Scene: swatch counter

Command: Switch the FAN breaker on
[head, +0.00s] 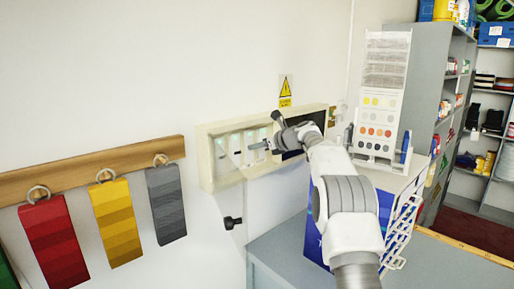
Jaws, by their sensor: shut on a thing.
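A cream breaker panel (207,172) is fixed on the white wall, left of my arm. Several upright breaker switches with small greenish marks stand in a row inside its frame. Their labels are too small to read, so I cannot tell which one is FAN or how its lever is set. My gripper (257,146) reaches in from the right, in front of the panel's middle. Its fingertips are shut on what appears to be a small breaker lever, which the fingers mostly hide. My wrist and arm cover part of the panel's right half.
A yellow warning sign (285,91) is above the panel. A wooden rail (90,170) with hanging red, yellow and grey swatches is at left. A black knob (232,222) juts out below the panel. A colour-card stand (387,80) and grey shelves (444,60) are at right.

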